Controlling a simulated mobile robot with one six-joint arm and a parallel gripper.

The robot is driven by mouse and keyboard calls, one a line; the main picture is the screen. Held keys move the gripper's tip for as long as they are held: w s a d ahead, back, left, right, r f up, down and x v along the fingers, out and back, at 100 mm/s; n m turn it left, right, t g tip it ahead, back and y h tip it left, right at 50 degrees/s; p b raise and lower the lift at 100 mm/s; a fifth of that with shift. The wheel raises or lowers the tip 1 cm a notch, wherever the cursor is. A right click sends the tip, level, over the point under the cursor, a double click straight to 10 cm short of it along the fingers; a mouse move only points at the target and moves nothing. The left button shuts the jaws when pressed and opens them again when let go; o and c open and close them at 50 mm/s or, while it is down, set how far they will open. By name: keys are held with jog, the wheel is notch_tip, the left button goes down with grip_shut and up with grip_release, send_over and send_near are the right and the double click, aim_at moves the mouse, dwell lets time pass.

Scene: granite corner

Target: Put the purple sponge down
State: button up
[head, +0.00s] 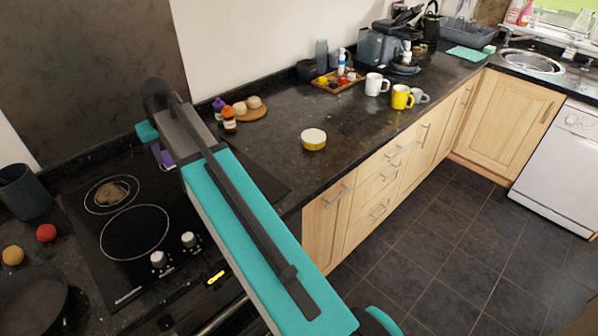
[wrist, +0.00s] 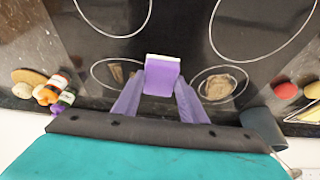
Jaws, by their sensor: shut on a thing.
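The purple sponge (wrist: 162,78) is a small block with a pale edge, seen in the wrist view. My gripper (wrist: 160,88) is shut on it, with one purple finger on each side. The sponge is over the black hob (wrist: 178,40), between two ringed burners. I cannot tell how high it is above the glass. In the head view, my gripper (head: 163,156) is at the far end of my arm over the back of the hob (head: 140,262). Only a bit of purple shows there, and my arm hides the rest.
A brown round thing (head: 111,193) lies on one burner. A red ball (head: 46,233), a yellow ball (head: 13,255), a dark cup (head: 22,190) and a pan (head: 30,308) are left of the hob. Bottles (head: 228,120) stand to its right.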

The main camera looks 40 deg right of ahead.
jog(key=s+a+b, duration=0.1)
jog(key=s+a, duration=0.4)
jog(key=a, duration=0.1)
jog(key=shift+s+r+b, duration=0.2)
jog(key=shift+s+b, duration=0.05)
jog(key=shift+b, duration=0.1)
jog(key=shift+a, duration=0.1)
